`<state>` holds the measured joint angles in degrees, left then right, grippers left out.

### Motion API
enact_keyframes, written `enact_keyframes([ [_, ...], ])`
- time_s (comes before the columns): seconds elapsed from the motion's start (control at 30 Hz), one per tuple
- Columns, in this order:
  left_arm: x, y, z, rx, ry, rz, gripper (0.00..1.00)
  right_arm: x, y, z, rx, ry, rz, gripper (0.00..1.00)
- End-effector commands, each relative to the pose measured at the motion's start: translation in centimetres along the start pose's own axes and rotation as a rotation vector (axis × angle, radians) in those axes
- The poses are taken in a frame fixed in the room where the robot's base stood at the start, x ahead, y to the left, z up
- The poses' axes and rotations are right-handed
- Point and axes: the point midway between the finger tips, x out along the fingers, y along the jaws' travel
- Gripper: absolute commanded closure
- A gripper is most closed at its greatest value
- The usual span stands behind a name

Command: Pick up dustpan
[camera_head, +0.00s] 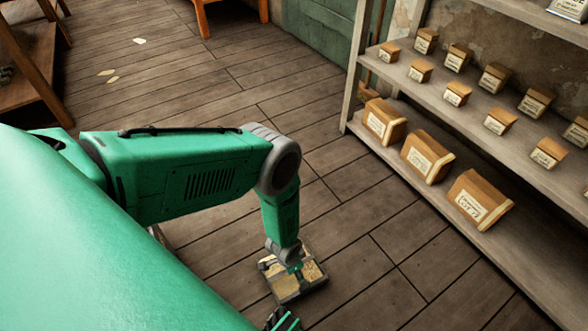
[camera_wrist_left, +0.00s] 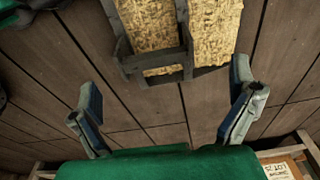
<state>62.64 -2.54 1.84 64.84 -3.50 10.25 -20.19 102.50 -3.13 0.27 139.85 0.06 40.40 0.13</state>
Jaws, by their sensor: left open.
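A flat, dark-framed piece with straw-coloured panels (camera_head: 312,271), seemingly the dustpan, lies on the plank floor at the lower middle of the head view. My left gripper (camera_head: 289,262) hangs over it and hides part of it. In the left wrist view, the dustpan (camera_wrist_left: 208,28) fills the top middle, its dark bracket-like end pointing toward the gripper. My left gripper (camera_wrist_left: 165,82) is open, with one finger on each side of that end. Both fingers look apart from it, and nothing is held.
A wooden shelf unit (camera_head: 455,118) with rows of labelled boxes stands on the right. A wooden bench (camera_head: 38,60) stands at the upper left. Pale scraps (camera_head: 107,72) lie on the far floor. The floor between bench and shelf is mostly clear.

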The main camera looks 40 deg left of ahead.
Motion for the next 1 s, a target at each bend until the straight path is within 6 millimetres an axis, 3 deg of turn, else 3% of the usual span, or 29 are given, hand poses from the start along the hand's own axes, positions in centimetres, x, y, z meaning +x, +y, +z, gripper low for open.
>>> enact_keyframes([
  [0.33,4.7,0.6,-0.2,-0.001,0.001,0.0,0.0,3.1,0.0,0.2,0.0,0.0,0.0,1.0],
  [0.67,5.2,0.6,-0.3,-0.001,0.0,0.0,0.0,3.3,0.0,0.2,0.0,0.0,0.0,1.0],
  [0.7,5.2,0.6,-0.3,-0.001,0.0,0.0,0.07,3.3,0.0,0.1,0.0,0.001,0.0,1.0],
  [0.8,5.2,0.6,-0.3,-0.001,0.0,0.0,0.42,3.3,0.0,0.2,0.0,0.0,0.0,1.0],
  [0.83,5.2,0.6,-0.3,-0.001,0.0,0.0,0.48,3.3,0.0,0.2,0.0,0.0,0.0,1.0],
  [1.0,5.2,0.6,-0.3,-0.001,0.001,0.0,0.48,3.3,0.0,0.2,0.0,0.0,0.0,1.0],
])
